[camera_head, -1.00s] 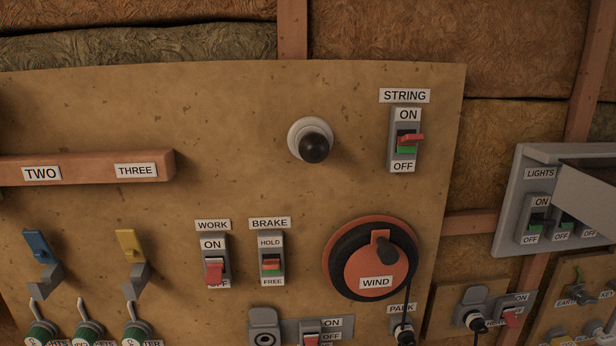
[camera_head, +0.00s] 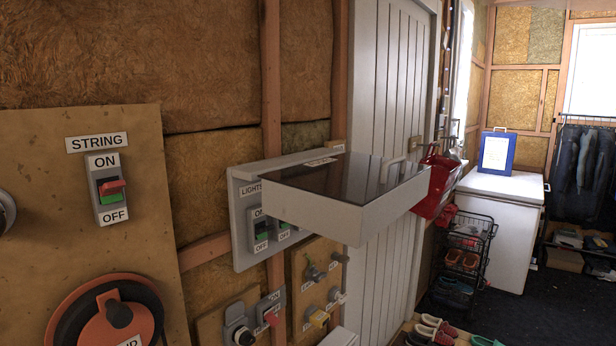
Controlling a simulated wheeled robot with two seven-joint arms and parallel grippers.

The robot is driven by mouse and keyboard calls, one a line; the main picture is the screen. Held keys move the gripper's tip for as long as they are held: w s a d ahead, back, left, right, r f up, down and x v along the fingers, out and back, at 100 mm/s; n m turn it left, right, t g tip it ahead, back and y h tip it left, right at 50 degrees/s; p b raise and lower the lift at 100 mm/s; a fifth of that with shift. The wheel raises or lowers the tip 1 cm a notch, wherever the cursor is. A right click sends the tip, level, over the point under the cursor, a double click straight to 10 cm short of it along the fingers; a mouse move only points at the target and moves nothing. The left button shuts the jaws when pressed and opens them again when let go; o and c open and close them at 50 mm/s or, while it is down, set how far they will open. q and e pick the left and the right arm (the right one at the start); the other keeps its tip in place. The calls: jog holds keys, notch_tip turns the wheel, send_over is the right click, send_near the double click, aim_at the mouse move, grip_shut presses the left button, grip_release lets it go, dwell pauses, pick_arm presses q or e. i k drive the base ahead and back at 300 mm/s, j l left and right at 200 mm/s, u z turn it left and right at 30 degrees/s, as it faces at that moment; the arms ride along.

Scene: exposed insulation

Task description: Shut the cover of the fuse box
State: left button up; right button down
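The fuse box (camera_head: 243,234) is a grey panel on the wall in the middle of the head view. It has a "LIGHTS" label and switches with green parts. Its cover (camera_head: 312,213) is a grey frame with a dark transparent pane, hinged near the top of the box. The cover is open and sticks out from the wall, roughly level, with a small handle (camera_head: 393,172) at its far end. The cover hides part of the switch row. Neither of my grippers is in view.
A wooden board (camera_head: 75,235) with a STRING switch (camera_head: 107,188) and an orange dial is at left. Below the box is a small board with knobs (camera_head: 318,272). A white door, red container (camera_head: 436,185), wire rack (camera_head: 466,250) and white chest (camera_head: 505,205) stand right.

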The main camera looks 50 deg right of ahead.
aim_at(325, 198)
jog(key=z, duration=1.65)
